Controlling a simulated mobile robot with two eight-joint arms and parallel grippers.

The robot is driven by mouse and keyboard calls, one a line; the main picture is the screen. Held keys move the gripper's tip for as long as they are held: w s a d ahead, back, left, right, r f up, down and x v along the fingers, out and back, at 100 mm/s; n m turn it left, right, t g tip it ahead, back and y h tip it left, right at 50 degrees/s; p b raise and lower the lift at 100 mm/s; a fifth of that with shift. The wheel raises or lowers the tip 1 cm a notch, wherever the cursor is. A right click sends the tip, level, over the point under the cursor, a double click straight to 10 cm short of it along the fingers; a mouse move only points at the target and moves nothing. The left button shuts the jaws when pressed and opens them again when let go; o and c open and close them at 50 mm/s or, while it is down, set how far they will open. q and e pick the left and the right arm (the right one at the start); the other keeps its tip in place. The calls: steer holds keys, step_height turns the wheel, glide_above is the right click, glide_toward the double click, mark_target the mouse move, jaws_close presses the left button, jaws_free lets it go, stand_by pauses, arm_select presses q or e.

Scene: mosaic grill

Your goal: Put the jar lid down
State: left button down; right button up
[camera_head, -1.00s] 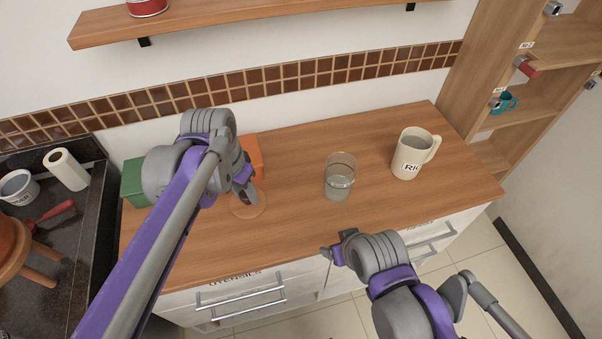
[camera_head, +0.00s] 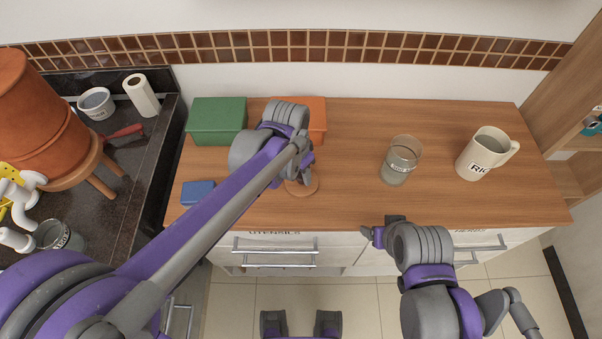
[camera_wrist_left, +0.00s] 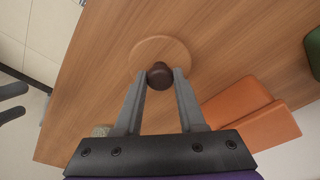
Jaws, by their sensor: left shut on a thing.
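The jar lid (camera_head: 303,189) is a thin round wooden disc with a dark knob, low over or on the wooden counter near its front edge. I cannot tell whether it touches the counter. My left gripper (camera_wrist_left: 160,78) is shut on the lid's dark knob; the disc (camera_wrist_left: 165,47) shows just beyond the fingertips in the left wrist view. In the head view, my left arm and wrist hide part of the lid. My right gripper (camera_head: 374,234) is in front of the counter, away from the lid; its opening is unclear.
A clear glass (camera_head: 400,162) and a cream mug (camera_head: 484,155) stand to the right on the counter (camera_head: 350,200). A green box (camera_head: 217,120), an orange box (camera_head: 316,122) and a small blue item (camera_head: 198,193) are around my left arm. Counter between lid and glass is clear.

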mark_target(295, 185)
arm_select(q)
steer(key=shift+f, duration=0.35)
steer(key=shift+f, duration=0.15)
steer(key=c, duration=0.5)
jaws_free()
step_height(295, 185, up, 12)
steer(key=s+a, duration=0.1)
steer(key=s+a+f+n+t, duration=0.2)
steer(key=s+a+f+n, duration=0.2)
steer(key=s+a, duration=0.3)
steer(key=s+a+f+n+t+y, duration=0.1)
steer(key=s+a+f+n, duration=0.3)
steer(key=a, duration=0.5)
steer(key=s+f+t, duration=0.1)
steer(key=s, duration=0.1)
steer(key=shift+s+a+f+n+p, duration=0.25)
steer(key=shift+s+f+n+p, duration=0.1)
steer(key=shift+f+n, duration=0.05)
